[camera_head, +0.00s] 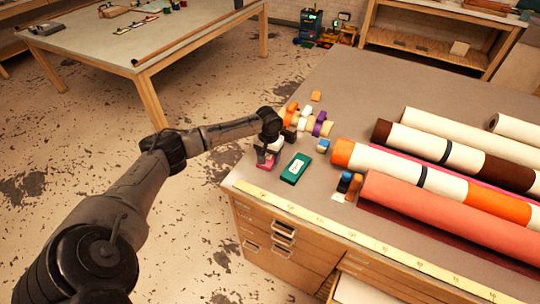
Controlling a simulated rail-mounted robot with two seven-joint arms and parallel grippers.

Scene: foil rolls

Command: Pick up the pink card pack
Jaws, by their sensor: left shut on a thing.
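In the head view, a small pink card pack (264,166) sits at the left edge of the worktable (350,95). My left gripper (266,156) reaches in from the left and points down over it. Its jaws are shut on the pink pack, which is low at the tabletop; I cannot tell whether it is lifted clear. The gripper hides the pack's upper part. My right gripper is not in view.
A green box (296,168) lies just right of the gripper. Several tape rolls (318,124) stand behind it. Large foil rolls (445,205) fill the table's right side. A yellow ruler (330,224) runs along the front edge. A second table (150,55) stands at the back left.

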